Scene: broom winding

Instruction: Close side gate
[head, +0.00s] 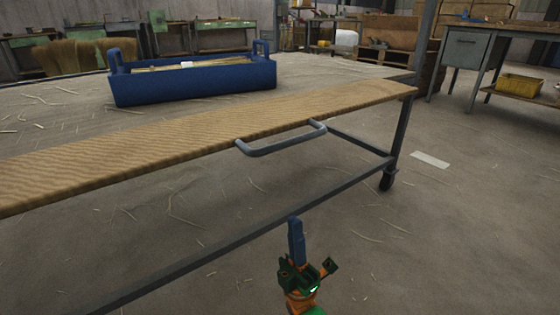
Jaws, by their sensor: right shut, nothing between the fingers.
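A long light-wood board (180,140), which I take to be the side gate, runs along the near side of the table-like frame, from the left edge to the right corner. A grey bar handle (282,144) sticks out from its near edge. I cannot tell from this view exactly how the board is hinged or latched. My right gripper (295,228) is below the handle at the bottom of the head view, with its blue fingers shut and pointing up. It is apart from handle and board and holds nothing. My left gripper is out of view.
A blue tool tray (195,86) stands on the worktop behind the board. A dark lower rail (245,230) and a leg with a caster (387,180) lie below the board. A workbench (475,42) stands at right. The floor at lower right is clear.

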